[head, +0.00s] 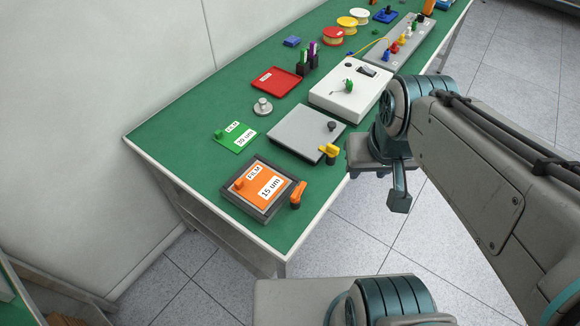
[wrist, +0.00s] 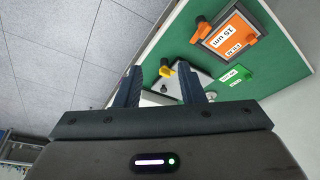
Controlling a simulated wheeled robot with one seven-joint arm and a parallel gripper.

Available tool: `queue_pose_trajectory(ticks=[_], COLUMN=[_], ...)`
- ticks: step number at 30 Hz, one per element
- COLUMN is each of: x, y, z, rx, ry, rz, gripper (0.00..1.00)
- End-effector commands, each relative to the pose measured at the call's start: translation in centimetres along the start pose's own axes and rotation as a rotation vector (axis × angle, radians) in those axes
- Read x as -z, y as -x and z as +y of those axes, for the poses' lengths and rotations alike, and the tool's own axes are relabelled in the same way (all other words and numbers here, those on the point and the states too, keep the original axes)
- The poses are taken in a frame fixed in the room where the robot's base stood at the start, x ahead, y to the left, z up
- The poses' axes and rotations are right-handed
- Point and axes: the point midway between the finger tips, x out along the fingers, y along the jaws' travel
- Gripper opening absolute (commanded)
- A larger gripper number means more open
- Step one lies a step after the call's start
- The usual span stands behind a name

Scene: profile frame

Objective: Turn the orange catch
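The orange catch (head: 298,194) stands on a dark pivot at the right edge of a dark frame (head: 250,208). The frame holds an orange plate (head: 252,184) labelled "FILM 15 um". In the wrist view the orange catch (wrist: 202,25) is at the upper middle, beside the frame and orange plate (wrist: 237,36). My gripper (wrist: 163,76) is open and empty, its two dark fingers wide apart. It is apart from the orange catch, which lies beyond the fingertips, up and to the right. In the head view I cannot make out the fingers clearly.
A yellow catch (head: 329,152) stands by a grey plate (head: 299,133), near the orange one. A green film card (head: 234,138), a metal knob (head: 263,107), a red tray (head: 277,81) and a white switch box (head: 347,98) stand farther along. The table's near left corner is clear.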

Motion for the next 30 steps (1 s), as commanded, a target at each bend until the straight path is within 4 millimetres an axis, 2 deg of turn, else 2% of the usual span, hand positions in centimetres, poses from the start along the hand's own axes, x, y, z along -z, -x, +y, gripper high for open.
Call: queue_pose_trajectory(ticks=[4, 8, 12, 18, 24, 30], x=[1.0, 2.9, 5.3, 7.6, 8.5, 8.6], y=[-0.7, -2.4, -5.3, -9.9, -13.2, -14.7], z=[-0.7, -2.2, -4.7, -8.6, -11.1, -11.9], rx=[0.018, 0.041, 0.045, 0.0, -0.054, -0.076], ry=[-0.033, -0.11, -0.22, -0.363, -0.458, -0.49], rz=[-0.026, -0.084, -0.164, -0.253, -0.293, -0.302], gripper=[0.35, 0.35, 0.35, 0.35, 0.35, 0.35])
